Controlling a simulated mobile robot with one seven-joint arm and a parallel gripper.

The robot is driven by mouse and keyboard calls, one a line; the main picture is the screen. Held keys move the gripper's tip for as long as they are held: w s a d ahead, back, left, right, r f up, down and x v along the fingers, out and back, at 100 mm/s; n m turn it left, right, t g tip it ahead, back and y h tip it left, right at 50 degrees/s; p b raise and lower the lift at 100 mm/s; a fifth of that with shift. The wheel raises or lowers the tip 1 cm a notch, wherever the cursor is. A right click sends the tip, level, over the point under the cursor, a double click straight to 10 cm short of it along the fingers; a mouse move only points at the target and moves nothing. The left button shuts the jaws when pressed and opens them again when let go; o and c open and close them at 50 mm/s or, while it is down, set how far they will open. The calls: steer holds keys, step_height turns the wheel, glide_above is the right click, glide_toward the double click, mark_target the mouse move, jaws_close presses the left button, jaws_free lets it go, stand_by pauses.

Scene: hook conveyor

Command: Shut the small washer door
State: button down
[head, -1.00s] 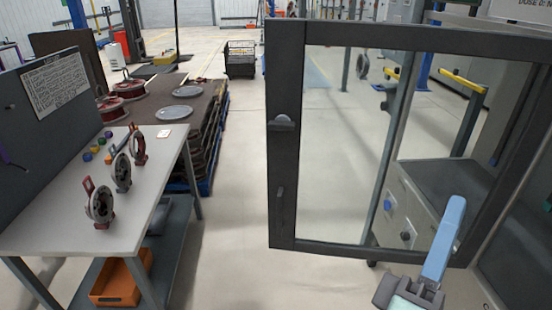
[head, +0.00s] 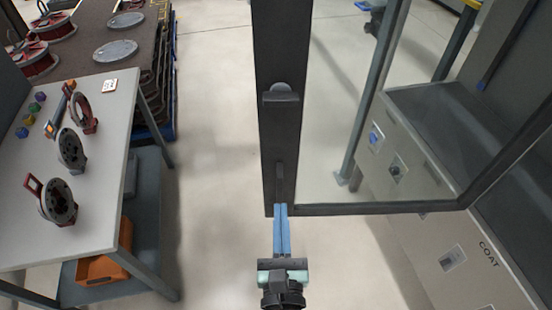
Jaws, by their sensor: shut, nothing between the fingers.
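The washer door (head: 278,130) is a dark-framed glass panel standing open in the middle of the head view, its free edge on the left. A dark latch or handle (head: 281,95) sits on that edge. The grey washer cabinet (head: 400,180) is at the right, partly seen through the glass. My gripper (head: 281,208) has its blue fingers together and empty. Its tips overlap the bottom free corner of the door frame in the picture; I cannot tell whether they touch it.
A light workbench (head: 110,140) with several reels stands at the left, with an orange bin (head: 104,262) on its lower shelf. A dark pallet table (head: 100,18) with discs is behind it. The floor (head: 215,170) between bench and door is clear.

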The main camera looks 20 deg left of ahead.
mark_target(279, 156)
steer(key=p+x, duration=0.1)
steer(key=x, duration=1.1)
steer(key=shift+p, duration=0.35)
